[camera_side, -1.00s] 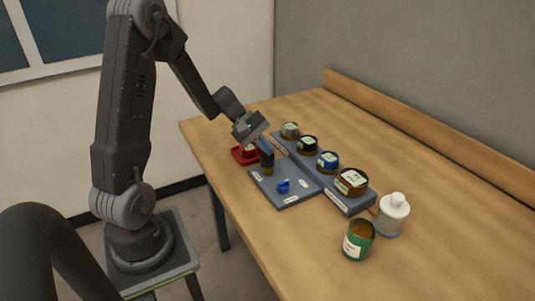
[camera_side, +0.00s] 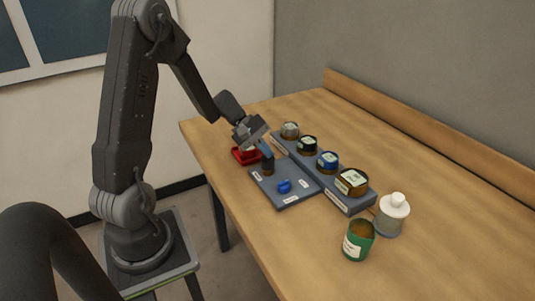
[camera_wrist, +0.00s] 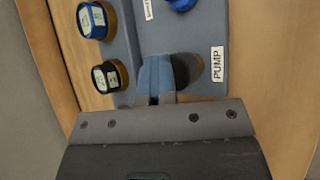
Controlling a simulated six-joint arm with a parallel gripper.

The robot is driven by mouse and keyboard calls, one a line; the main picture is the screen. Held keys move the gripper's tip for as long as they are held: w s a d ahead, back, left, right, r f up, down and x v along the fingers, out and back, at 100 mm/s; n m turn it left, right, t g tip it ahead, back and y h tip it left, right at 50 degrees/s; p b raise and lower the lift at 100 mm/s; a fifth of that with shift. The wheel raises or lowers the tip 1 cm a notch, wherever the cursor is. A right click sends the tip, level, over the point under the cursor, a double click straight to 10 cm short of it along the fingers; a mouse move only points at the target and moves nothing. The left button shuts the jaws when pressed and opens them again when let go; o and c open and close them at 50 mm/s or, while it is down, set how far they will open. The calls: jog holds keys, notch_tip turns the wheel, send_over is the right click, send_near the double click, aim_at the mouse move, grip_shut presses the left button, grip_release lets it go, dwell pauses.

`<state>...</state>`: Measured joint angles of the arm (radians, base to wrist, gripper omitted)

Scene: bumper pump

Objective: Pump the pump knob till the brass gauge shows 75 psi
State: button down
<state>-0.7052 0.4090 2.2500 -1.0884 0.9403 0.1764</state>
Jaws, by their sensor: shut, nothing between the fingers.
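My gripper (camera_side: 266,154) is shut and empty, pointing down over the far end of the grey-blue panel (camera_side: 300,195). In the wrist view its blue-grey fingers (camera_wrist: 155,82) stand beside and partly over a dark round knob (camera_wrist: 188,67), next to the label "PUMP" (camera_wrist: 218,65). In the side view the brown-black pump knob (camera_side: 268,169) shows just under the fingertips; they look to be touching it or very close. Several round gauges stand in a row on a raised strip; the nearest, a brass-rimmed one with a pale face (camera_side: 351,181), is the largest. Its reading is too small to tell.
A blue knob (camera_side: 284,186) sits on the panel. A red item (camera_side: 243,155) lies behind the gripper. A green can (camera_side: 358,240) and a white-capped bottle (camera_side: 392,213) stand at the near end. The wooden table (camera_side: 440,220) is clear to the right.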

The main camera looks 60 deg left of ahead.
aim_at(266, 159)
jog(key=shift+r, duration=1.4)
jog(key=shift+r, duration=0.15)
notch_tip(266, 159, up, 5)
jog(key=shift+f, duration=0.1)
dwell(0.4)
